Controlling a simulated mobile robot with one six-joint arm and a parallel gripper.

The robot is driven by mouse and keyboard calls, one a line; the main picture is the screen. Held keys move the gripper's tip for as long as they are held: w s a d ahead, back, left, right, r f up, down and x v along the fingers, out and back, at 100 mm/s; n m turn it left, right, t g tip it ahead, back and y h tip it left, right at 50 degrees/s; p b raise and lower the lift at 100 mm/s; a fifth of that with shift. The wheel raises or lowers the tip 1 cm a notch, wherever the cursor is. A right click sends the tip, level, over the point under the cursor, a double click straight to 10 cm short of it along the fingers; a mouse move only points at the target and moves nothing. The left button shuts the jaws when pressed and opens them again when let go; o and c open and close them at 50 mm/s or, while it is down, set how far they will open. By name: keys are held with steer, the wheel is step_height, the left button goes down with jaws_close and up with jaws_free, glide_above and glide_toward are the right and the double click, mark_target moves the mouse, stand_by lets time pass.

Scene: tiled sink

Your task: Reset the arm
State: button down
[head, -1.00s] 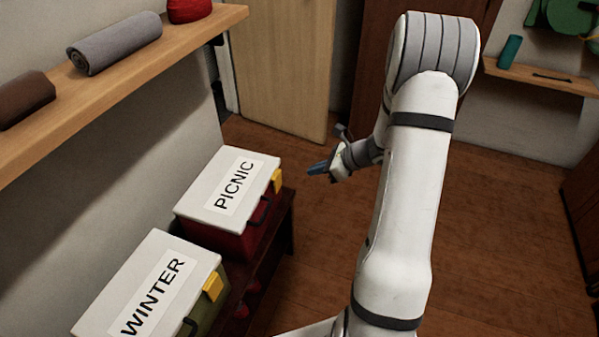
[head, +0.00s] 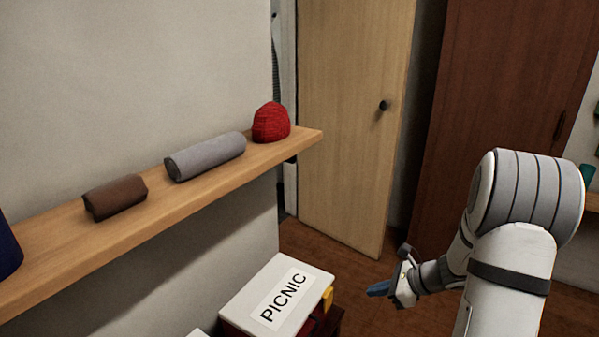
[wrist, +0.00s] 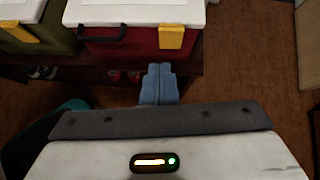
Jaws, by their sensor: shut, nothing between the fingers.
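My gripper (head: 379,289) is at the lower right of the head view, at the end of my bent white arm. Its blue fingers are together with nothing between them. The shut fingers also show in the wrist view (wrist: 159,84), in front of the red box (wrist: 130,42). The gripper is apart from the box, to the right of it in the head view. That box has a white lid (head: 277,296) labelled PICNIC and a yellow latch (wrist: 171,37).
A wooden shelf (head: 225,170) along the left wall holds a brown roll (head: 115,198), a grey roll (head: 205,157) and a red knit hat (head: 271,123). A green box (wrist: 40,37) stands beside the red one. Shoes sit below. Open floor (head: 340,265) lies before the door (head: 352,110).

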steer(key=s+a+r+n+g+h+p, duration=0.2)
steer(key=s+a+r+n+p, duration=0.1)
steer(key=s+a+r+n, duration=0.4)
steer(key=s+a+r+n+g+h+p, duration=0.1)
steer(key=s+a+r+n+g+p, duration=0.2)
steer(key=r+n, duration=0.5)
steer(key=s+r+n+t+h+p, duration=0.2)
steer(key=s+r+n+h+p, duration=0.3)
steer(key=s+r, duration=0.6)
steer(key=r+n+p, duration=0.1)
steer(key=n+p, duration=0.1)
steer(key=n, duration=0.1)
steer(key=shift+s+r+n, duration=0.25)
steer(key=shift+r+n, duration=0.15)
